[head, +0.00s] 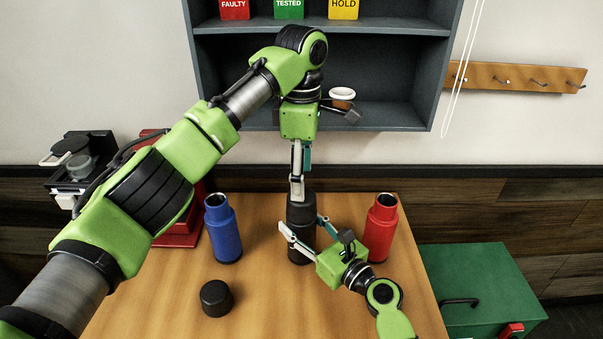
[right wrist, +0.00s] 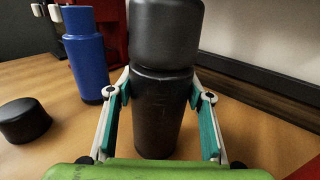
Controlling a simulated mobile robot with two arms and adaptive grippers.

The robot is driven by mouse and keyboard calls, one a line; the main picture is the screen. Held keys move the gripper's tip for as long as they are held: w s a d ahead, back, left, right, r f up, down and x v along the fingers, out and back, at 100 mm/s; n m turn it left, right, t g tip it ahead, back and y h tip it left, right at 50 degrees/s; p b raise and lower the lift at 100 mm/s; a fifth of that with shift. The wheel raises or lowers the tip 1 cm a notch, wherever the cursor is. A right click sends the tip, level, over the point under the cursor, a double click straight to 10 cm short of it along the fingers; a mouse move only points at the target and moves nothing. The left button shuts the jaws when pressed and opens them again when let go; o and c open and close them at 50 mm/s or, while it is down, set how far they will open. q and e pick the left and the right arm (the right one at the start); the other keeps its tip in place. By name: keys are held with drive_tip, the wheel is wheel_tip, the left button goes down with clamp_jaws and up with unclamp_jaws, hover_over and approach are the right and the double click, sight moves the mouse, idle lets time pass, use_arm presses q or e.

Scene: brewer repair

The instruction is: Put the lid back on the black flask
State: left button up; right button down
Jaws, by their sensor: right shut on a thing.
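The black flask (head: 301,246) stands upright on the wooden table. A wide black lid-like top (head: 301,208) sits on it; the right wrist view also shows this top (right wrist: 166,34), with a seam above the flask body (right wrist: 160,115). My right gripper (head: 304,228) is shut around the flask, a finger on each side. My left gripper (head: 298,192) points down from above, its fingertips at the black top. Its fingers are seen edge-on, so I cannot tell whether they grip it. Another black lid (head: 216,298) lies on the table at the front left.
An open blue flask (head: 223,230) stands to the left and an open red flask (head: 381,228) to the right, close to my right gripper. A dark shelf (head: 375,117) is behind. A green box (head: 480,275) is right of the table. The front middle of the table is clear.

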sight(301, 203)
use_arm(q)
drive_tip(key=shift+n, duration=0.9)
drive_tip(key=shift+f, duration=4)
